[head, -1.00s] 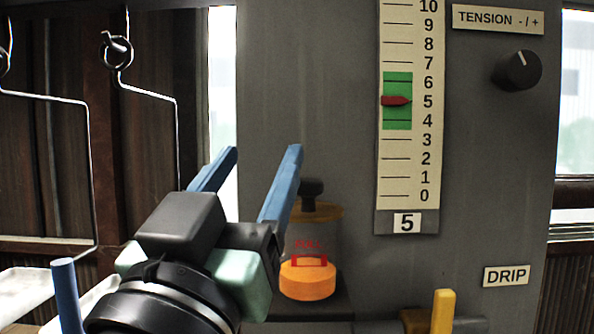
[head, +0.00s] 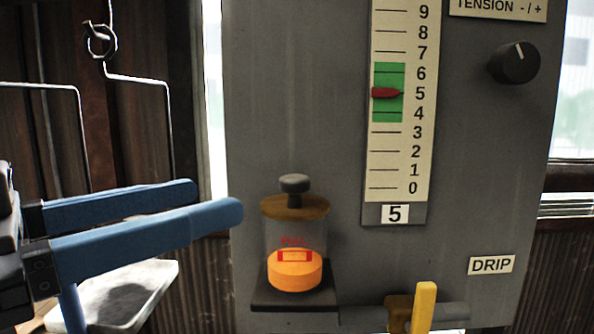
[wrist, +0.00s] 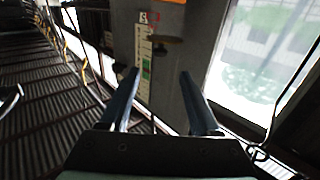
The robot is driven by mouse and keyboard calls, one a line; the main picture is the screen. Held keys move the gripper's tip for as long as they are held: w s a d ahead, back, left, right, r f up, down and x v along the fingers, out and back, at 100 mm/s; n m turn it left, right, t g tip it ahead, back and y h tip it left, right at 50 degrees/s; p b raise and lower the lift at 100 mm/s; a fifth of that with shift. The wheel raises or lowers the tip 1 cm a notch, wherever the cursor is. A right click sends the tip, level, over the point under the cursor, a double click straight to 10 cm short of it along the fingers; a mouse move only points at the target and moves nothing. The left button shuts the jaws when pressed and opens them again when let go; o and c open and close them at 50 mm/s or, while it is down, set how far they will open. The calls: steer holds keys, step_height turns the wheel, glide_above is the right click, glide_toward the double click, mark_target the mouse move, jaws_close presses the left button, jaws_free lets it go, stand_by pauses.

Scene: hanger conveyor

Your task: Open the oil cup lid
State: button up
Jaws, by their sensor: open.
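The oil cup (head: 293,238) is a clear cylinder with orange oil low inside and a red mark on its front. It stands on a dark shelf on the grey panel in the head view. Its brown lid (head: 294,207) sits on top, closed, with a black knob (head: 294,184) standing up from it. My gripper (head: 218,203) is left of the cup, its two blue fingers pointing right, apart and empty. The nearer fingertip ends a little left of the cup in the picture.
A yellow lever (head: 424,307) on a grey pipe stands at lower right, near the DRIP label (head: 491,265). A tension gauge (head: 400,110) and a black dial (head: 514,63) are above. Wire hangers (head: 103,45) and a pale tray (head: 125,297) are at left.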

mark_target(285, 180)
steer(key=p+x, duration=0.1)
steer(key=x, duration=1)
jaws_close()
